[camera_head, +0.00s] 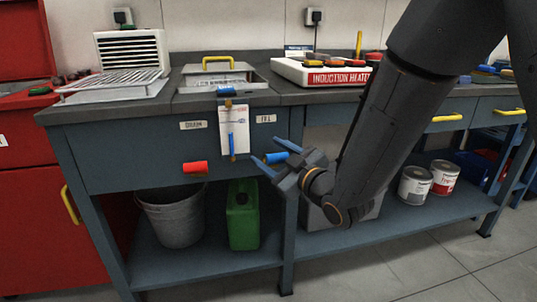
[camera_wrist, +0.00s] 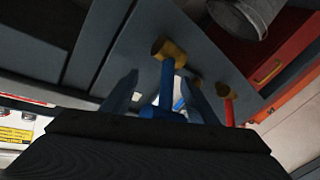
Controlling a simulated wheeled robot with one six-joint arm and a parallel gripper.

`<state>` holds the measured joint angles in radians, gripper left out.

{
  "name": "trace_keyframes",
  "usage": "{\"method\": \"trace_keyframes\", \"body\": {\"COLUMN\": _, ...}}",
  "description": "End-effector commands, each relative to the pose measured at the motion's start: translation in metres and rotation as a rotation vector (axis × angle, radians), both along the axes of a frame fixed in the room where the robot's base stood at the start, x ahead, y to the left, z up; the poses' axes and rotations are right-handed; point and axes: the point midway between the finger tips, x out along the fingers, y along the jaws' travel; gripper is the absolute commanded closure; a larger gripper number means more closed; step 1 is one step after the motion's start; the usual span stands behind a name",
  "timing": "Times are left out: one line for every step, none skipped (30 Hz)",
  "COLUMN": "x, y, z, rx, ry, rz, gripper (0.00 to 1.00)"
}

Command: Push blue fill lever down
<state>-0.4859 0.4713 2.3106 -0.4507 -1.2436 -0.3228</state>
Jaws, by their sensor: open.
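The blue fill lever (camera_head: 276,158) is on the front panel of the blue-grey bench, below the right-hand label. In the wrist view the blue lever (camera_wrist: 166,84) runs from a brass hub toward my gripper, between the two fingers. My gripper (camera_head: 274,156) is open, with its fingers on either side of the lever. I cannot tell whether either finger touches it. The lever's near end is partly hidden by the gripper body in the wrist view (camera_wrist: 160,92).
A red lever (camera_head: 195,168) sits to the left on the same panel; a clipboard sheet (camera_head: 234,128) hangs between them. A metal bucket (camera_head: 173,217) and green canister (camera_head: 243,218) stand on the lower shelf. Paint cans (camera_head: 414,186) are at the right. Floor in front is clear.

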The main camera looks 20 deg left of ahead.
Motion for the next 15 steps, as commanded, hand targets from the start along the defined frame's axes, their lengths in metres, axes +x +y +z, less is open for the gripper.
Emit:
{"method": "trace_keyframes", "body": {"x": 0.0025, "y": 0.0035, "z": -0.0001, "rx": 0.001, "ry": -0.001, "rz": 0.000, "gripper": 0.46}}
{"method": "trace_keyframes", "body": {"x": 0.0036, "y": 0.0048, "z": 0.0002, "rx": 0.001, "ry": -0.001, "rz": 0.001, "gripper": 0.46}}
{"method": "trace_keyframes", "body": {"x": 0.0046, "y": 0.0061, "z": 0.0004, "rx": 0.001, "ry": -0.001, "rz": 0.001, "gripper": 0.46}}
{"method": "trace_keyframes", "body": {"x": 0.0052, "y": 0.0067, "z": 0.0004, "rx": 0.001, "ry": -0.001, "rz": 0.000, "gripper": 0.46}}
{"method": "trace_keyframes", "body": {"x": 0.0056, "y": 0.0073, "z": 0.0004, "rx": 0.001, "ry": -0.001, "rz": 0.000, "gripper": 0.46}}
{"method": "trace_keyframes", "body": {"x": 0.0059, "y": 0.0076, "z": 0.0004, "rx": 0.001, "ry": -0.001, "rz": 0.000, "gripper": 0.46}}
{"method": "trace_keyframes", "body": {"x": 0.0061, "y": 0.0077, "z": 0.0005, "rx": 0.001, "ry": -0.001, "rz": 0.000, "gripper": 0.46}}
{"method": "trace_keyframes", "body": {"x": 0.0061, "y": 0.0078, "z": 0.0006, "rx": 0.001, "ry": 0.000, "rz": 0.000, "gripper": 0.46}}
{"method": "trace_keyframes", "body": {"x": 0.0060, "y": 0.0077, "z": 0.0006, "rx": 0.001, "ry": 0.000, "rz": 0.000, "gripper": 0.46}}
{"method": "trace_keyframes", "body": {"x": 0.0060, "y": 0.0077, "z": 0.0006, "rx": 0.002, "ry": 0.000, "rz": 0.000, "gripper": 0.46}}
{"method": "trace_keyframes", "body": {"x": 0.0060, "y": 0.0076, "z": 0.0006, "rx": 0.002, "ry": 0.000, "rz": 0.000, "gripper": 0.46}}
{"method": "trace_keyframes", "body": {"x": 0.0060, "y": 0.0076, "z": 0.0006, "rx": 0.001, "ry": 0.001, "rz": -0.001, "gripper": 0.46}}
{"method": "trace_keyframes", "body": {"x": 0.0060, "y": 0.0076, "z": 0.0006, "rx": 0.001, "ry": 0.001, "rz": -0.001, "gripper": 0.48}}
{"method": "trace_keyframes", "body": {"x": 0.0059, "y": 0.0076, "z": 0.0006, "rx": 0.001, "ry": 0.001, "rz": -0.001, "gripper": 0.53}}
{"method": "trace_keyframes", "body": {"x": 0.0060, "y": 0.0075, "z": 0.0006, "rx": 0.001, "ry": -0.001, "rz": 0.000, "gripper": 0.60}}
